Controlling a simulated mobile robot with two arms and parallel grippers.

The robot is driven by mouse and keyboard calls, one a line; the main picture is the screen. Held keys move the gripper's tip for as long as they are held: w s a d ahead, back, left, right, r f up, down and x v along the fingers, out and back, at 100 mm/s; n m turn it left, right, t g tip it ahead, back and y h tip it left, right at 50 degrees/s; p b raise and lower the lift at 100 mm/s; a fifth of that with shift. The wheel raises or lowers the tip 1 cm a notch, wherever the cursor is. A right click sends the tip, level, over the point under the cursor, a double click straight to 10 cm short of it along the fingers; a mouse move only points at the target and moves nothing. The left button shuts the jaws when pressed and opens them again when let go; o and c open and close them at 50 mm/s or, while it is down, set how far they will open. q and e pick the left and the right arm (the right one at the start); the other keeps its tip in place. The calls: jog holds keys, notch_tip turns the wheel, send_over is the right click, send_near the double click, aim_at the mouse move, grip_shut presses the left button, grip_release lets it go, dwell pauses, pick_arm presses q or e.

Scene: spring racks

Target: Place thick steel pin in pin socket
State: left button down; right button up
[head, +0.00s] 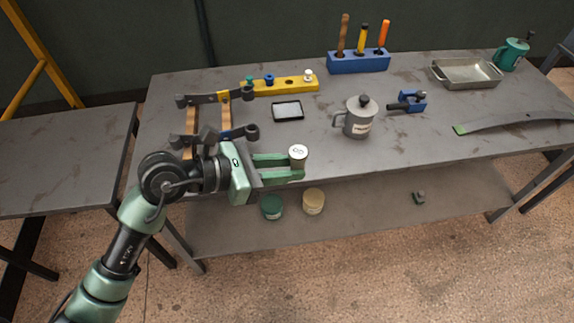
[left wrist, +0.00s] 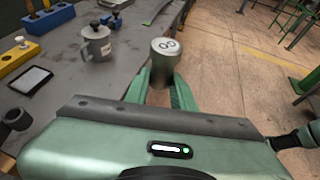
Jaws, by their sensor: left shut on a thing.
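My left gripper (head: 297,167) is shut on a short, thick, grey metal cylinder with a pale marked top, which looks like the thick steel pin (head: 298,153). It is held upright at the table's front edge; in the left wrist view the pin (left wrist: 164,66) stands between the green fingers (left wrist: 162,88). A yellow block (head: 290,85) lies at the back left of the table with green, blue and white knobbed pieces standing in it; it seems to be the pin socket holder. My right gripper is not in view.
A grey lidded mug (head: 358,120) and a dark flat tablet-like plate (head: 288,111) lie between the gripper and the back. Dark brackets (head: 220,97) stand at left. A blue tool block (head: 358,63), blue clamp (head: 409,103) and metal tray (head: 466,72) are farther right. Jars sit on the lower shelf.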

pick_arm(q)
jog(key=s+a+r+n+t, duration=0.1)
jog(key=a, duration=0.8)
jog(key=s+a+r+n+t+y, duration=0.1)
jog(key=s+a, duration=0.1)
jog(key=a, duration=0.8)
jog(key=shift+t+y, duration=0.3)
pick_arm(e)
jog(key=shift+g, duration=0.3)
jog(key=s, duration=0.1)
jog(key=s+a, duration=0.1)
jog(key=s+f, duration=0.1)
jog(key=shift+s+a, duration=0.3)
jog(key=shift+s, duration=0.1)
pick_arm(q)
jog(key=shift+n, duration=0.3)
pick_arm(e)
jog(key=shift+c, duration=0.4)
